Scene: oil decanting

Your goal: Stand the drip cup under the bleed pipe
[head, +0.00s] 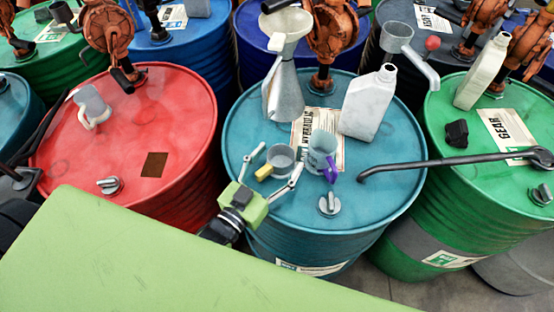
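A small grey cup with a yellow handle (283,155) stands on the teal drum (395,190). A taller grey mug with a purple handle (322,148) stands just right of it. I cannot tell for sure which one is the drip cup. My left gripper (280,159) is open, with one finger on each side of the yellow-handled cup; contact is unclear. A grey bent spout (420,68) with a cup-like top shows behind the white jug, near a red knob (432,43); I cannot tell whether it is the bleed pipe. My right gripper is not in view.
A white jug (368,103) and a metal funnel can (285,95) stand behind the cups. A long dark bar (440,163) reaches over the teal drum from the green drum (470,215). A red drum (190,130) is at left. Rusty pumps (335,35) stand behind.

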